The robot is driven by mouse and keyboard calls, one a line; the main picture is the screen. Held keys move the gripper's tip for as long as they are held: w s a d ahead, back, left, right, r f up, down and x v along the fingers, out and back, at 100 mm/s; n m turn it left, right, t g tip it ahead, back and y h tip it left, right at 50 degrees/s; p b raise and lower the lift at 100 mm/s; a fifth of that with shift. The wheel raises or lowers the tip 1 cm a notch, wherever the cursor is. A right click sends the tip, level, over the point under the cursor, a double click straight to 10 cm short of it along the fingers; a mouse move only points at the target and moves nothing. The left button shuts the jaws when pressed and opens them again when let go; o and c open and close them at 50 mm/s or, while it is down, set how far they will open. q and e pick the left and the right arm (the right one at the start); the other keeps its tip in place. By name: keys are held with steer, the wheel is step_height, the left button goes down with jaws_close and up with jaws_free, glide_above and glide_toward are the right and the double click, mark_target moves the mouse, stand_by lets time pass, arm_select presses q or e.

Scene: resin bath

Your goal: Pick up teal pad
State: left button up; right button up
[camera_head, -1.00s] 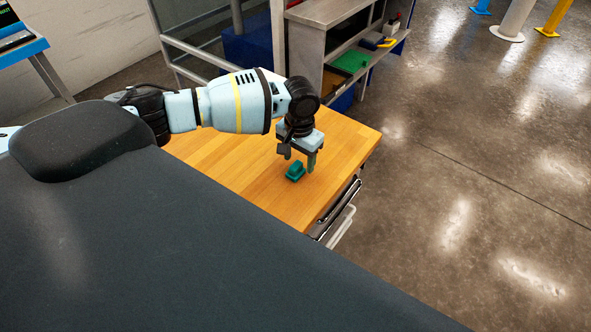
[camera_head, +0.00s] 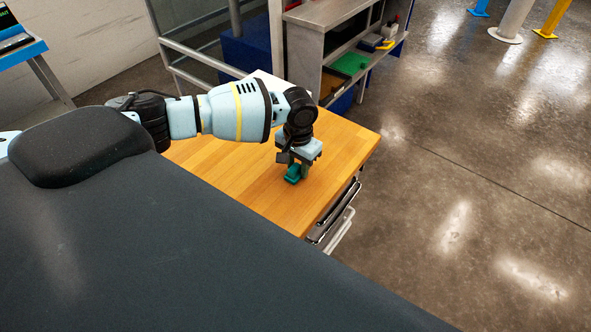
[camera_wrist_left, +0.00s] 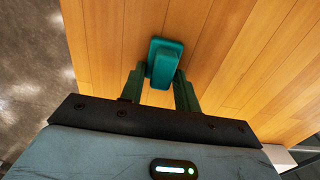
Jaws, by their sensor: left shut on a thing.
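The teal pad (camera_head: 293,174) is a small block on the wooden table top, close to its right edge. My left gripper (camera_head: 298,172) points down over it, with its fingers around the pad. In the left wrist view, the teal pad (camera_wrist_left: 164,62) sits between the two green fingers of my left gripper (camera_wrist_left: 160,85), which are shut on it. The pad appears to be still at table height; I cannot tell whether it touches the wood. My right gripper is not in view.
The wooden table (camera_head: 235,187) is otherwise mostly bare. A metal handle (camera_head: 338,228) shows below its right side. A grey shelf unit (camera_head: 325,15) with a green item (camera_head: 350,63) stands behind it. Open concrete floor lies to the right.

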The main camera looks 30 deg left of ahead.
mark_target(298, 164)
arm_select(q)
step_height(298, 164, up, 9)
steer(key=shift+r+p, duration=0.15)
steer(key=shift+p, duration=0.25)
steer(key=shift+r, duration=0.4)
